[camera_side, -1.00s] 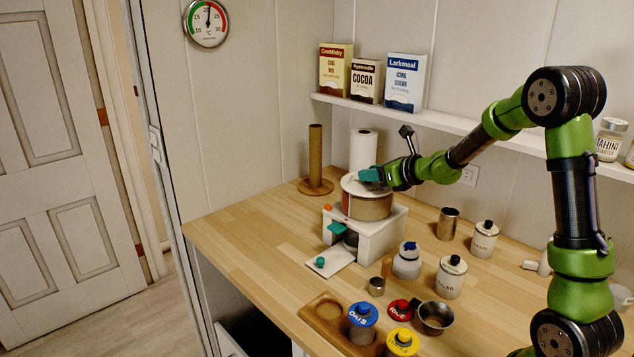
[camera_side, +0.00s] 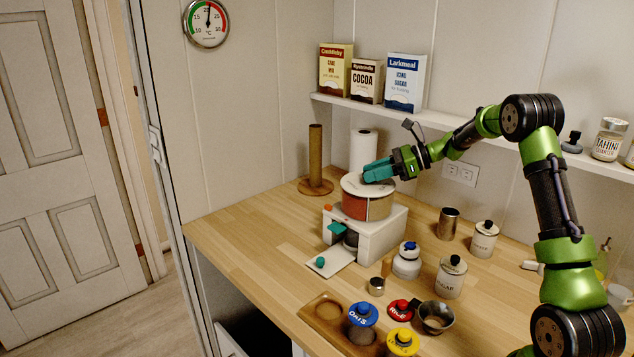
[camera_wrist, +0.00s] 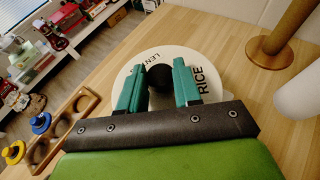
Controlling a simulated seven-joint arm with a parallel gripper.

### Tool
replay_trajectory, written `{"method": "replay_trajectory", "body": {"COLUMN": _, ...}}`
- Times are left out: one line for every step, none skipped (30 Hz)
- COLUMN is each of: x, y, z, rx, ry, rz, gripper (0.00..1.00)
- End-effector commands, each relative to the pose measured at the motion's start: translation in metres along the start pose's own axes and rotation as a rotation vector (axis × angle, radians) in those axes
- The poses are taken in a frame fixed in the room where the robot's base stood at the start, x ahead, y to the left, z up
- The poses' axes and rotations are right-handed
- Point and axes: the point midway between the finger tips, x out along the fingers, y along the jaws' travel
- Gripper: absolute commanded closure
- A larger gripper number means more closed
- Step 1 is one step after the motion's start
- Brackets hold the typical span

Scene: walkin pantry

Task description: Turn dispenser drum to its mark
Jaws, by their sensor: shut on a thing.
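The dispenser drum (camera_side: 355,206) sits on a white box-shaped base (camera_side: 385,236). Its side shows a red-brown section on the left and a pale section on the right. In the wrist view its white top (camera_wrist: 205,62) carries the words "RICE" and part of "LEN". My gripper (camera_side: 377,172) is over the drum top, and its teal fingers (camera_wrist: 158,95) are shut on the black centre knob (camera_wrist: 160,76). The fingers hide the knob in the side view. A small orange piece (camera_side: 328,207) sits at the base's front left corner, near the drum's lower edge.
A white chute plate (camera_side: 330,262) with a teal knob lies before the base. White canisters (camera_side: 451,278), a metal cup (camera_side: 448,224) and a wooden tray (camera_side: 318,311) with coloured-lid jars stand to the right and front. A brown post (camera_side: 316,160) and paper roll (camera_side: 363,150) stand behind.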

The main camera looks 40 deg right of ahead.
Motion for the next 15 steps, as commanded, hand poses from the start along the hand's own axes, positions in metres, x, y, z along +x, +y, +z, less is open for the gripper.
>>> {"method": "replay_trajectory", "body": {"x": -0.0012, "y": -0.0022, "z": -0.0014, "rx": -0.011, "ry": 0.000, "rz": 0.027, "gripper": 1.00}}
{"method": "replay_trajectory", "body": {"x": -0.0013, "y": -0.0027, "z": -0.0010, "rx": -0.020, "ry": 0.000, "rz": 0.043, "gripper": 1.00}}
{"method": "replay_trajectory", "body": {"x": -0.0012, "y": -0.0029, "z": -0.0010, "rx": -0.028, "ry": 0.000, "rz": 0.065, "gripper": 1.00}}
{"method": "replay_trajectory", "body": {"x": -0.0011, "y": -0.0028, "z": -0.0011, "rx": -0.033, "ry": 0.000, "rz": 0.081, "gripper": 1.00}}
{"method": "replay_trajectory", "body": {"x": -0.0013, "y": -0.0032, "z": -0.0007, "rx": -0.040, "ry": 0.000, "rz": 0.094, "gripper": 1.00}}
{"method": "replay_trajectory", "body": {"x": -0.0011, "y": -0.0033, "z": -0.0008, "rx": -0.047, "ry": -0.001, "rz": 0.112, "gripper": 1.00}}
{"method": "replay_trajectory", "body": {"x": -0.0011, "y": -0.0034, "z": -0.0009, "rx": -0.052, "ry": 0.000, "rz": 0.124, "gripper": 1.00}}
{"method": "replay_trajectory", "body": {"x": -0.0011, "y": -0.0035, "z": -0.0006, "rx": -0.057, "ry": 0.000, "rz": 0.134, "gripper": 1.00}}
{"method": "replay_trajectory", "body": {"x": -0.0010, "y": -0.0035, "z": -0.0004, "rx": -0.063, "ry": 0.000, "rz": 0.147, "gripper": 1.00}}
{"method": "replay_trajectory", "body": {"x": -0.0009, "y": -0.0035, "z": -0.0005, "rx": -0.066, "ry": 0.000, "rz": 0.156, "gripper": 1.00}}
{"method": "replay_trajectory", "body": {"x": -0.0008, "y": -0.0037, "z": -0.0004, "rx": -0.069, "ry": -0.001, "rz": 0.163, "gripper": 1.00}}
{"method": "replay_trajectory", "body": {"x": -0.0007, "y": -0.0035, "z": -0.0002, "rx": -0.073, "ry": -0.001, "rz": 0.172, "gripper": 1.00}}
{"method": "replay_trajectory", "body": {"x": -0.0007, "y": -0.0035, "z": -0.0001, "rx": -0.075, "ry": -0.001, "rz": 0.178, "gripper": 1.00}}
{"method": "replay_trajectory", "body": {"x": -0.0007, "y": -0.0036, "z": 0.0001, "rx": -0.077, "ry": -0.001, "rz": 0.182, "gripper": 1.00}}
{"method": "replay_trajectory", "body": {"x": -0.0007, "y": -0.0037, "z": 0.0004, "rx": -0.080, "ry": -0.001, "rz": 0.187, "gripper": 1.00}}
